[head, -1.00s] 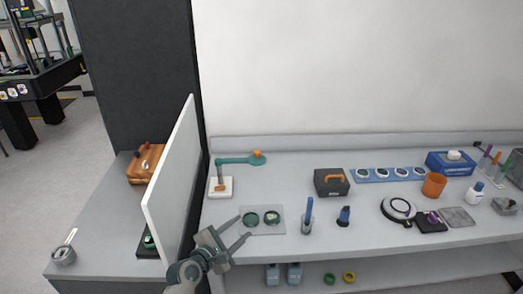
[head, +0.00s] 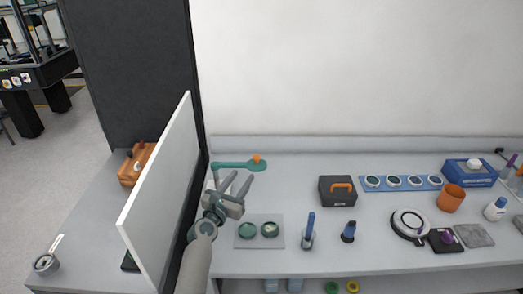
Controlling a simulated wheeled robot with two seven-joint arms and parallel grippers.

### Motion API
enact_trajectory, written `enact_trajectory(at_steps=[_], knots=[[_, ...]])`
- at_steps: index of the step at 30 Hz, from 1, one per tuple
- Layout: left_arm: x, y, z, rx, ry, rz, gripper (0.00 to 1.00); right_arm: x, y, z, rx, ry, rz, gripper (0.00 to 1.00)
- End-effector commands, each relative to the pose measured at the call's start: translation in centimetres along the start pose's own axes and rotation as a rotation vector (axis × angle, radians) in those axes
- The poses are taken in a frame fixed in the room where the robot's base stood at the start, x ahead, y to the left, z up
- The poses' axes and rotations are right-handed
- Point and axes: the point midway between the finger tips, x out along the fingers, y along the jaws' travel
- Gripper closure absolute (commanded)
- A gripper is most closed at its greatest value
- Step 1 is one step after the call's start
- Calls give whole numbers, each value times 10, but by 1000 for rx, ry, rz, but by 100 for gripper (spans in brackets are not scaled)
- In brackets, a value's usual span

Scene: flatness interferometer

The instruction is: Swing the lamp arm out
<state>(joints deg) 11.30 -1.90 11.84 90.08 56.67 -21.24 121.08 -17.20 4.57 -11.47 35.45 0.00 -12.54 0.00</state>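The lamp arm (head: 234,165) is a teal-green bar with an orange knob (head: 256,159) at its right end. It stands near the back of the bench, left of centre, and points to the right. Its base and post are mostly hidden behind my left gripper (head: 234,182). My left gripper is open, its two fingers apart and pointing up towards the lamp arm. Nothing shows between the fingers. I cannot tell whether a finger touches the arm. My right gripper is not in view.
A white upright panel (head: 160,205) stands left of my arm.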

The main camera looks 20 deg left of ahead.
Motion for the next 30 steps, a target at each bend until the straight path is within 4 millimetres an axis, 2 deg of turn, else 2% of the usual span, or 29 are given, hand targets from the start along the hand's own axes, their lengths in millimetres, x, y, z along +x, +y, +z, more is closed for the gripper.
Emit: enact_trajectory(at_steps=[8,14,30], knots=[[4,0,-1,3,0,-1,60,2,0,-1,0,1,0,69],[20,0,-2,3,-1,-1,60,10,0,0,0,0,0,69],[104,0,-4,4,-1,-1,60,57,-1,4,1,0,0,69]])
